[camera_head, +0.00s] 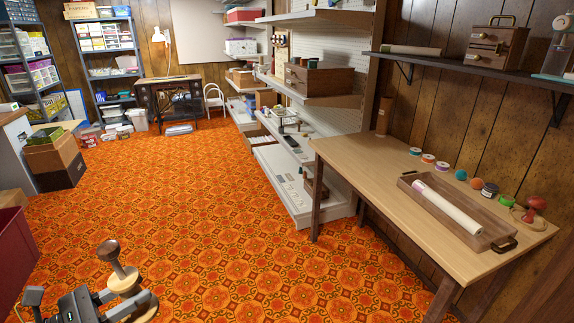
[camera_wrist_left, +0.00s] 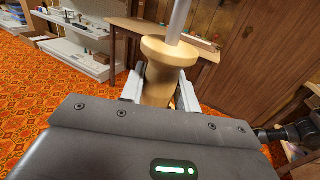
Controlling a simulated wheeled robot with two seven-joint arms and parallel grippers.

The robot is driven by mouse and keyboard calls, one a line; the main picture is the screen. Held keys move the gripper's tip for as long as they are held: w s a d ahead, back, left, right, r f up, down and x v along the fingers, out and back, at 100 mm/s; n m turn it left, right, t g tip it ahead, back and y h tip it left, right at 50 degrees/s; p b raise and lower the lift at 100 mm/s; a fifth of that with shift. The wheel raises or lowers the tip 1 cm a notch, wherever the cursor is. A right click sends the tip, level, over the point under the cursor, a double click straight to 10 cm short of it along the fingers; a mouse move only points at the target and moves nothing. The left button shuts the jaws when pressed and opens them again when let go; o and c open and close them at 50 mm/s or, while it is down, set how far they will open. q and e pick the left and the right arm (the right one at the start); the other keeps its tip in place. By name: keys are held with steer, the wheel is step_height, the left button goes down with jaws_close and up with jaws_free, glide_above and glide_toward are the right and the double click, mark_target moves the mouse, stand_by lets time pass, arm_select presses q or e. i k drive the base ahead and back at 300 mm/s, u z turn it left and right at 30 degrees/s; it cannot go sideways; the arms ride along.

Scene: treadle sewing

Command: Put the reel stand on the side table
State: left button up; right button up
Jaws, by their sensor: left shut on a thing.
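The reel stand (camera_head: 113,262) is a pale wooden turned piece with a metal rod and a dark round knob on top. My left gripper (camera_head: 127,300) is shut on its wooden lower part at the bottom left of the head view, tilted over the carpet. The left wrist view shows the wooden body (camera_wrist_left: 166,55) and rod between the fingers; its lower end is partly hidden. The side table (camera_head: 375,160) is the light wooden table at the right, well apart from the gripper. My right gripper is not clearly in view.
On the table, a wooden tray (camera_head: 407,182) holds a white roll (camera_head: 445,205). Several coloured spools line the wall side, and a red-topped item (camera_head: 535,206) stands at the right end. Patterned carpet (camera_head: 250,250) is clear.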

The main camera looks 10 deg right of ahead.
mark_target(393, 145)
steer(key=z, duration=0.05)
steer(key=i, duration=2.5)
steer(key=z, duration=1.8)
steer(key=i, duration=0.95)
steer(key=z, duration=0.9)
